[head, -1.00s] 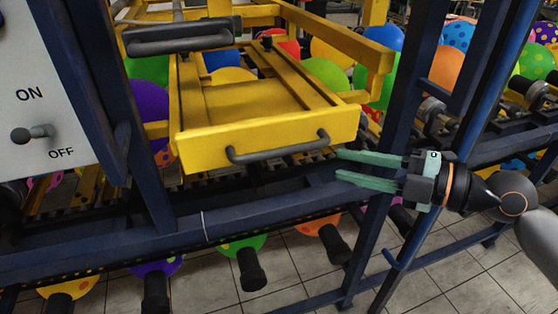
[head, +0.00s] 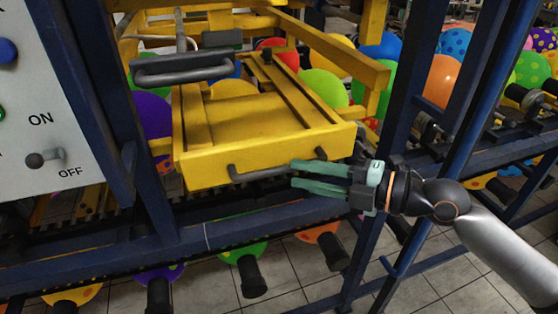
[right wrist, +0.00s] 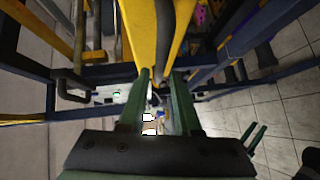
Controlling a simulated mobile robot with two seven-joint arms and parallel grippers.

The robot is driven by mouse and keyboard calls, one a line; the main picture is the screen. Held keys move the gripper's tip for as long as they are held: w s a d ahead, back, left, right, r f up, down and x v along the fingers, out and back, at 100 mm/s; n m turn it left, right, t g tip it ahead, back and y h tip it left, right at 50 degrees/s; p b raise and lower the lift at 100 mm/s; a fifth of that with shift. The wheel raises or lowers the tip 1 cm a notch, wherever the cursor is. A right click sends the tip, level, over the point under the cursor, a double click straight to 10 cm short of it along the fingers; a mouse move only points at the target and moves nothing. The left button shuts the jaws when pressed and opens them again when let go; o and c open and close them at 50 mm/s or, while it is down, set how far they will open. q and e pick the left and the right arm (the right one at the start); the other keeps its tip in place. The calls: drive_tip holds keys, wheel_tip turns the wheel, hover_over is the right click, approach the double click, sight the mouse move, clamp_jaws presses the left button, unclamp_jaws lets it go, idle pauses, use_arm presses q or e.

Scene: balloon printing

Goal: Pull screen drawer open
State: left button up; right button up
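The yellow screen drawer (head: 262,152) sits in the yellow frame with a dark bar handle (head: 262,175) on its front face. My right gripper (head: 292,174) has its green fingers apart at the right part of the handle, one above and one below it. In the right wrist view the dark handle (right wrist: 163,35) lies in line with the gap between the open fingers (right wrist: 162,75); contact cannot be told. My left gripper (right wrist: 254,130) shows small at the lower right of the right wrist view, fingers apart and empty.
A blue post (head: 400,110) stands right of the drawer and a blue rail (head: 270,213) runs below it. A second handle (head: 182,70) sits above left. A switch panel (head: 40,150) is at the left. Balloons (head: 320,90) hang behind and below.

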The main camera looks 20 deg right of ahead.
sight(285, 169)
drive_tip(key=x, duration=0.1)
drive_tip(key=p+x, duration=0.1)
drive_tip(key=x, duration=0.1)
drive_tip(key=shift+w+a+r, duration=0.15)
drive_tip(key=shift+w+a, duration=0.05)
drive_tip(key=shift+p+x, duration=0.45)
drive_tip(key=shift+x, duration=0.45)
drive_tip(key=shift+f, duration=0.2)
drive_tip(key=shift+c, duration=0.2)
clamp_jaws()
